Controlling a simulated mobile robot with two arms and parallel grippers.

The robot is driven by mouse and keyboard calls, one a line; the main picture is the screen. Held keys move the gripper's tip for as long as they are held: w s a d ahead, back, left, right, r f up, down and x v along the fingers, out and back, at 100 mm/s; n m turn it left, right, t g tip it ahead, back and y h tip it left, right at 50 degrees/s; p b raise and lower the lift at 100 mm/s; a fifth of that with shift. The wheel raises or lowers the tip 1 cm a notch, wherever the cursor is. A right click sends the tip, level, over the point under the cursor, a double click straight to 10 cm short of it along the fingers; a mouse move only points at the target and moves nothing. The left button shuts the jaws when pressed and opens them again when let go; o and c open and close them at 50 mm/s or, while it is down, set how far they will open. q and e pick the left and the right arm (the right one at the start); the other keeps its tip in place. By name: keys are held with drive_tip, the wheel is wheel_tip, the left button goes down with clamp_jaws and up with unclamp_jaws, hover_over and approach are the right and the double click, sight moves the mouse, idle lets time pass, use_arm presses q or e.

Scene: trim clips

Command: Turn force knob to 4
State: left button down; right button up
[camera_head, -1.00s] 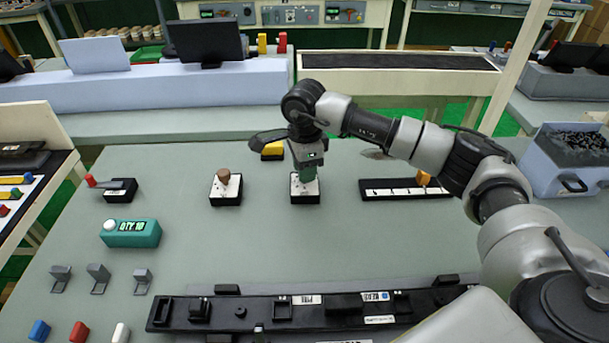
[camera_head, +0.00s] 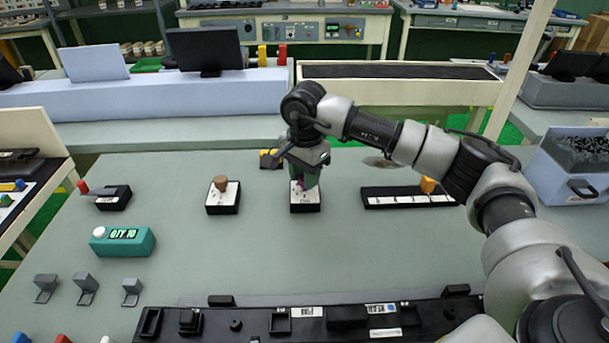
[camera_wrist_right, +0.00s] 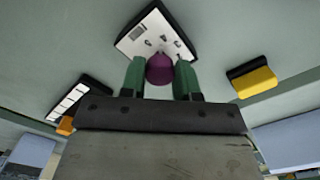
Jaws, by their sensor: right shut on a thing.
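A purple knob (camera_wrist_right: 160,70) stands on a white-faced panel with a black base (camera_head: 309,205), near the middle of the table. The panel bears small dark marks that I cannot read clearly. My right gripper (camera_wrist_right: 160,82) has its green fingers on both sides of the knob and is shut on it. In the head view the gripper (camera_head: 304,181) comes down over this panel and hides much of the knob. A brown knob (camera_head: 221,183) stands on a similar panel (camera_head: 222,203) to the left. My left gripper is not in view.
A black strip with white labels and an orange slider (camera_head: 427,184) lies to the right. A yellow-topped box (camera_wrist_right: 253,82) stands behind the knob panel. A teal counter box (camera_head: 122,241) and a red-tipped lever box (camera_head: 113,197) are at left.

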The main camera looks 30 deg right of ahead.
drive_tip(key=shift+r, duration=0.1)
drive_tip(key=o, duration=0.9)
drive_tip(key=shift+o, duration=0.2)
wheel_tip(320, 180, up, 11)
drive_tip(key=shift+b, duration=0.35)
drive_tip(key=shift+f, duration=0.25)
